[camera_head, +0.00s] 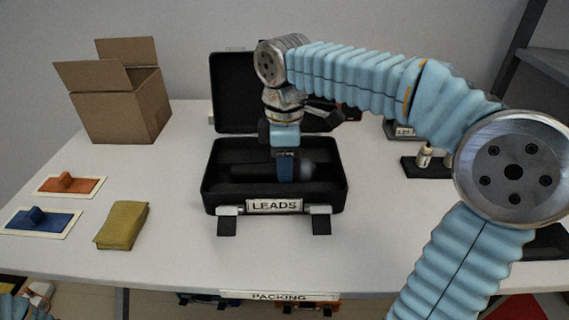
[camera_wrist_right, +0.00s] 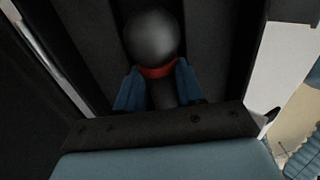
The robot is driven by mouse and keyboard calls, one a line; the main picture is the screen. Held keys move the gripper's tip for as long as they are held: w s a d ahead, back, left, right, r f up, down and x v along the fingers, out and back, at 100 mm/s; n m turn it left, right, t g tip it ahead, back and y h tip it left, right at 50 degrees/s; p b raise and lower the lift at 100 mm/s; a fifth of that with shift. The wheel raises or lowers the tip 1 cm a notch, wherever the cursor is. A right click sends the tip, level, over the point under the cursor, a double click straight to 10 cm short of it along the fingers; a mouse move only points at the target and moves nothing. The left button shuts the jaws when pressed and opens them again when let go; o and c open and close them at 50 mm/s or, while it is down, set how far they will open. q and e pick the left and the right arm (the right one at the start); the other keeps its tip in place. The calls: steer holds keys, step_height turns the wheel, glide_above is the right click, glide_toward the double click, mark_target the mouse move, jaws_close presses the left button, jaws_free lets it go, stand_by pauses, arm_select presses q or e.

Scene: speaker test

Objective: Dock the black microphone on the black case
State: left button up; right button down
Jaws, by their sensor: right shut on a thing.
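The black case (camera_head: 212,180) stands open on the table, its lid raised at the back and a "LEADS" label on its front. The black microphone (camera_head: 304,171) lies sideways within the case outline, its round head to the right and its handle to the left. My right gripper (camera_head: 286,178) points down into the case and is shut on the microphone. In the right wrist view, the blue fingers of the gripper (camera_wrist_right: 158,88) sit either side of the microphone (camera_wrist_right: 154,38) just below its red ring. Whether the microphone touches the case floor is unclear.
An open cardboard box (camera_head: 120,105) stands back left. Small bottles (camera_head: 424,157) stand on a black holder at right. My right arm crosses the right side.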

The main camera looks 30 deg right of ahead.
steer(key=c, duration=1)
jaws_free()
steer(key=shift+f, duration=0.1)
steer(key=shift+r, duration=0.3)
step_height(320, 180, up, 12)
steer(key=p, duration=0.2)
steer(key=shift+f, duration=0.15)
